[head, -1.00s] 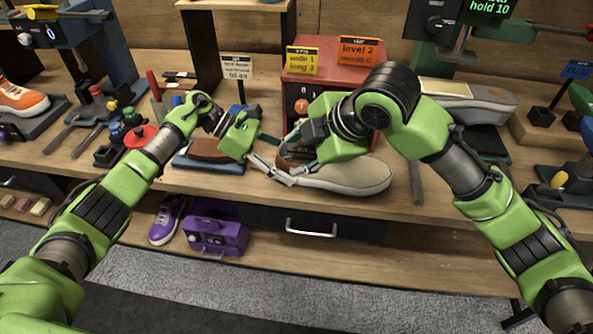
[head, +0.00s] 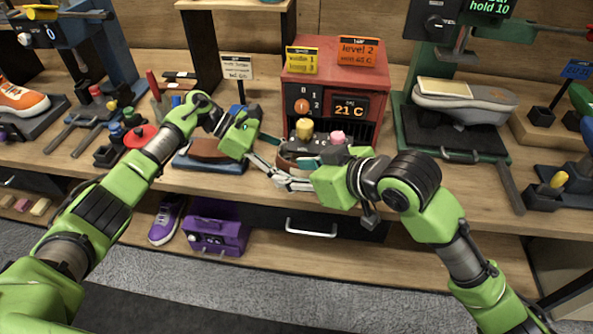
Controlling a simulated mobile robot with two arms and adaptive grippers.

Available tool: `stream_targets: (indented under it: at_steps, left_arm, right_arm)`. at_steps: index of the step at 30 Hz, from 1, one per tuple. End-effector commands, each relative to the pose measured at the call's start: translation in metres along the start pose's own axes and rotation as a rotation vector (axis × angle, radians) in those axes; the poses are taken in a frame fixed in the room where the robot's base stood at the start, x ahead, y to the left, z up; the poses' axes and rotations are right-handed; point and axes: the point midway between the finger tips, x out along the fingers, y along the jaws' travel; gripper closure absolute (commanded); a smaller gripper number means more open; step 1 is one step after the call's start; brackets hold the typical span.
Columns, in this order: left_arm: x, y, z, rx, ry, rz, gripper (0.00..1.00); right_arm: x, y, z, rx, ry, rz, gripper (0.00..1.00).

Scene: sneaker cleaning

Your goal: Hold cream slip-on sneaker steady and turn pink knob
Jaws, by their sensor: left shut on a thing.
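The cream slip-on sneaker (head: 291,161) lies in front of the red heater box. Only a brownish part by its opening shows clearly; my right gripper and wrist hide most of it. My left gripper (head: 274,160) is shut on the sneaker at its left end. The pink knob (head: 338,137) stands on the grey panel at the foot of the red box, right of a yellow knob (head: 304,128). My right gripper (head: 296,179) is low in front of the sneaker, pointing left, close to the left fingers. It is apart from the pink knob, and its opening is unclear.
The red box (head: 335,72) has an orange dial (head: 302,106) and a display reading 21 C. A green press (head: 452,147) with a grey shoe stands right. A brown brush (head: 208,149) on a blue base and red-lidded pot (head: 139,138) are left. A drawer handle (head: 311,229) is below.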

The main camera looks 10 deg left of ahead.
Motion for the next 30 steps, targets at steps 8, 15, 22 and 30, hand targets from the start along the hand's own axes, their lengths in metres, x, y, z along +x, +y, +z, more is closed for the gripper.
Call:
stream_targets:
  at_steps: [8,15,22,30]
  left_arm:
    - [-0.001,0.001,0.001,0.001,-0.001,0.003,0.76]
    - [-0.001,0.001,0.001,0.001,-0.001,0.003,0.76]
    - [-0.001,0.001,0.001,0.001,-0.001,0.003,0.76]
    - [-0.001,0.001,0.001,0.001,-0.001,0.003,0.76]
  right_arm:
    - [0.0,0.0,0.0,0.013,0.003,0.002,0.62]
    - [0.0,0.011,0.009,0.017,-0.026,-0.026,0.62]
    - [-0.012,0.045,0.039,0.024,-0.072,-0.21,0.62]
    - [-0.063,0.085,0.05,-0.008,0.155,-0.483,0.62]
